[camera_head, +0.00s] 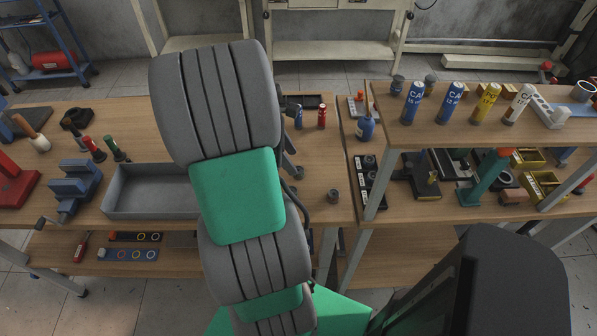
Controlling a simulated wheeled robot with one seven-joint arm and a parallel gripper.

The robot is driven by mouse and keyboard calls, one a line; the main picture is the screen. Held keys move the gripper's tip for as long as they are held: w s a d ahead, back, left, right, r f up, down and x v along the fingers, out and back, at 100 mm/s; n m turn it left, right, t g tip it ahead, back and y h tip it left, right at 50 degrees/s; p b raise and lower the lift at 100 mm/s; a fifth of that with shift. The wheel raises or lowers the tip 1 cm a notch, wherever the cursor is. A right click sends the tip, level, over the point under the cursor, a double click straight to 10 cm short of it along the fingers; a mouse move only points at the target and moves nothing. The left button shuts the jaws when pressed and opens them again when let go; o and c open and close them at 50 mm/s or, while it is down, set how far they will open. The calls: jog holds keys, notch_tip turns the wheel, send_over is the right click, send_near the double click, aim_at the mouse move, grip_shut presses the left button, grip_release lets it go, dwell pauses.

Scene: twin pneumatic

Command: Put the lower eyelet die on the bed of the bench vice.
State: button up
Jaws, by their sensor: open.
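The blue bench vice (74,187) stands at the left of the wooden bench, with its handle toward the front edge. Its bed is small in this view, and I see nothing clearly lying on it. A small grey round metal piece (333,196), which may be the lower eyelet die, stands on the bench right of my arm; I cannot tell for sure. My gripper (292,168) is mostly hidden behind my arm. Only dark parts of it show at the arm's right edge, over the bench and apart from the vice. It is open, and I see nothing held.
A grey metal tray (150,214) lies between the vice and my arm. Green and red-handled tools (110,148) stand behind it. A black holder (370,184) with round pieces is at the right. Bare wood surrounds the small metal piece.

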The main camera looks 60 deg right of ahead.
aim_at(299, 170)
jog(key=x, duration=0.5)
jog(key=shift+s+d+f, duration=0.1)
jog(key=shift+d+f, duration=0.05)
jog(key=shift+f, duration=0.2)
grip_shut()
